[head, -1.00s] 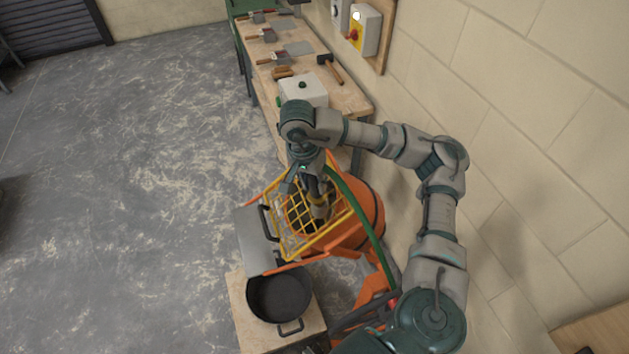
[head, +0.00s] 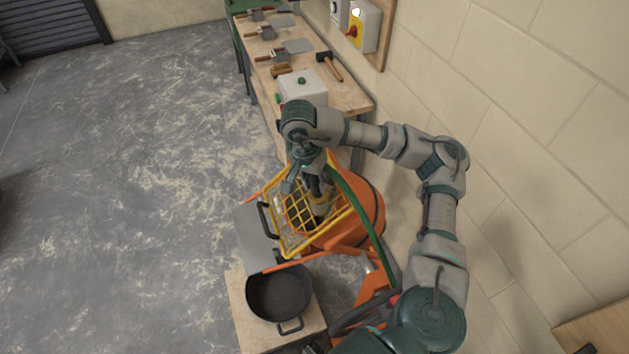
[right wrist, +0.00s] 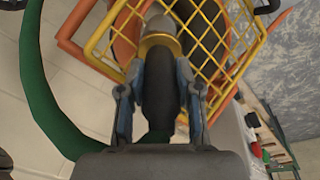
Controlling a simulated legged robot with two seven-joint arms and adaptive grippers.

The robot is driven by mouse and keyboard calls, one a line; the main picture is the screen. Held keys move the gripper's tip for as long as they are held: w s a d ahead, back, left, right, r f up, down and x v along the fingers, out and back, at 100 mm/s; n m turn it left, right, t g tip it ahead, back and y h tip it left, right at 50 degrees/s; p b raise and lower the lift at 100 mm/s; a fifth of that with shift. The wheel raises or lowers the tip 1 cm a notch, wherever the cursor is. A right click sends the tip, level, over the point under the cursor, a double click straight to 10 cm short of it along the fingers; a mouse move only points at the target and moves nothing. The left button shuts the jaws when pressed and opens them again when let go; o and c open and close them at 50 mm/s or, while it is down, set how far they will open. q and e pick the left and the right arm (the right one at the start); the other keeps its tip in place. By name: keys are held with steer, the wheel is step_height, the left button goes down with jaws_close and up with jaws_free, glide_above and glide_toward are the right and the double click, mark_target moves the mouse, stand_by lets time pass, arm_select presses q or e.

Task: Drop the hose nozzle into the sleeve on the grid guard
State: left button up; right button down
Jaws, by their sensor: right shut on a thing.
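My right gripper (head: 312,187) is above the yellow grid guard (head: 288,237) on the orange mixer. In the right wrist view its two fingers (right wrist: 160,88) are shut on the hose nozzle (right wrist: 160,62), which has a dark grip, a brass ring and a grey tip. The green hose (head: 362,212) runs from the nozzle down past the mixer's right side. The nozzle's tip points at the grid guard, which also shows in the right wrist view (right wrist: 222,52). I cannot tell the sleeve apart, nor whether the tip is inside it. My left gripper is not in view.
The orange mixer drum (head: 372,200) is under the guard. A black tub (head: 279,295) stands on a wooden board in front. A workbench (head: 345,95) with trowels, a hammer and a white box (head: 303,88) is behind. The block wall is close on the right.

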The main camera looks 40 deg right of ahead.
steer(key=c, duration=0.7)
jaws_free()
steer(key=r, duration=0.4)
steer(key=a+r, duration=0.1)
steer(key=r, duration=0.6)
steer(key=shift+w+a+r, duration=0.4)
